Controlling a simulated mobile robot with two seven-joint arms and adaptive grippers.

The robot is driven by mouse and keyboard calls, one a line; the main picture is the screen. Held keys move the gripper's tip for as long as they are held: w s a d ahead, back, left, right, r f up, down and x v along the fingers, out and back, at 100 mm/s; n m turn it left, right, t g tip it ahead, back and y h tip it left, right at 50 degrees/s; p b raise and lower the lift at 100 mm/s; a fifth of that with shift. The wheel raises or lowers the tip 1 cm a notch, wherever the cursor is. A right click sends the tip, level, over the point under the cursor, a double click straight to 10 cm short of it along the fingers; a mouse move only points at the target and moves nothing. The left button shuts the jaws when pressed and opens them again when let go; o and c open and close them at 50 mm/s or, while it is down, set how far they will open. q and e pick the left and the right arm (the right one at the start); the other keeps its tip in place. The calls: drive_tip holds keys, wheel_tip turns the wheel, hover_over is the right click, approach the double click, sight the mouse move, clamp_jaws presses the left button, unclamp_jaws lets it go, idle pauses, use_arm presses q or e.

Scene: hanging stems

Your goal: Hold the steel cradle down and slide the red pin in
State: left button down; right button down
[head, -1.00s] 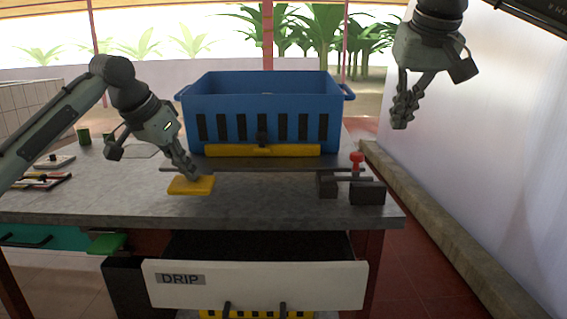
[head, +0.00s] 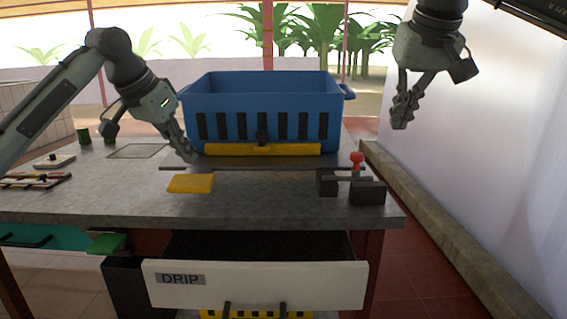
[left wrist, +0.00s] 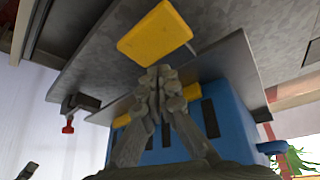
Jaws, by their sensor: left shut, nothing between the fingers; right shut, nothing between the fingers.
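The steel cradle (head: 235,163) is a dark flat plate under the front of the blue crate, with a yellow pad (head: 191,184) at its front left. The red pin (head: 357,158) stands upright by dark blocks at the right end. My left gripper (head: 190,156) is shut and empty, above and behind the yellow pad and apart from it. In the left wrist view its closed fingers (left wrist: 158,78) point toward the pad (left wrist: 155,32). The red pin also shows there (left wrist: 68,127). My right gripper (head: 400,122) is shut and empty, high to the right of the crate.
The blue crate (head: 262,95) with black slots and a yellow front bar (head: 262,150) fills the back of the table. An open drawer (head: 255,285) marked DRIP juts out below. Small items lie at the far left. The front tabletop (head: 255,205) is mostly clear.

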use_arm(q)
drive_tip(key=shift+r, duration=2.6)
